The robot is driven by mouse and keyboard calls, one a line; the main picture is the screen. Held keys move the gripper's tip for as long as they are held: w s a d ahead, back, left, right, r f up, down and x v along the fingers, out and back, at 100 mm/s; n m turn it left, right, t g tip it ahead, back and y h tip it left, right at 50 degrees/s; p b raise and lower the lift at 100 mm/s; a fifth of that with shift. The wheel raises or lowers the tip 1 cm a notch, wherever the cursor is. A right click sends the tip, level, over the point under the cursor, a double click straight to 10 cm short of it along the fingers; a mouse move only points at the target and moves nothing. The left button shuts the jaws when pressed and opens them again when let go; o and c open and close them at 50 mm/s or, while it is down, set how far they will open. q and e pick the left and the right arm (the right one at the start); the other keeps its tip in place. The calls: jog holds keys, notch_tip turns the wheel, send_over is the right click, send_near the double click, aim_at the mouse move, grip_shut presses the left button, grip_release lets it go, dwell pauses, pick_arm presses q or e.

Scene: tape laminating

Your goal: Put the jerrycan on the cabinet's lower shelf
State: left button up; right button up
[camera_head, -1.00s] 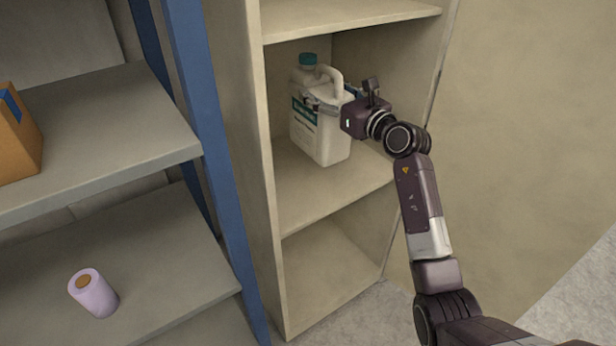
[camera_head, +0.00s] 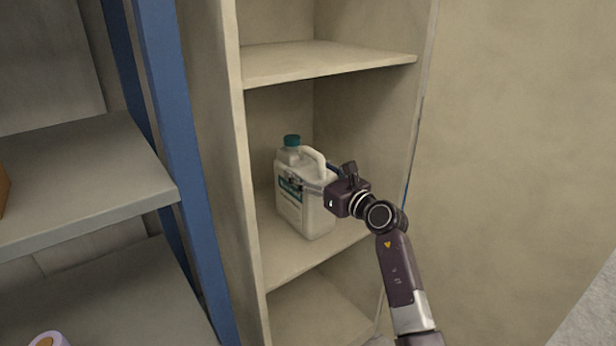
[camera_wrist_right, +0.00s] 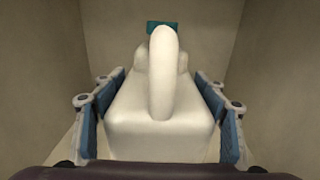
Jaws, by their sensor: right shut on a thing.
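The jerrycan (camera_head: 318,214) is white with a teal cap and a teal label. It is upright inside the tan cabinet (camera_head: 247,190), between the upper board (camera_head: 330,62) and the lower shelf (camera_head: 345,238). Its base is at or just above the lower shelf; I cannot tell if it touches. My right gripper (camera_head: 308,187) is shut on the jerrycan from the front. In the right wrist view, the blue finger pads lie along both sides of the jerrycan's white body (camera_wrist_right: 158,132), with its handle between them. My left gripper is not in view.
A blue post (camera_head: 178,150) and grey rack shelves (camera_head: 85,185) stand left of the cabinet. The cabinet's side walls flank the jerrycan. Free shelf surface shows right of it. A lilac roll (camera_head: 48,339) is partly cut off at the bottom left.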

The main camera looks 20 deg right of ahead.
jog(key=shift+r, duration=0.15)
jog(key=o, duration=2.1)
jog(key=shift+s+f, duration=0.1)
jog(key=shift+f, duration=0.1)
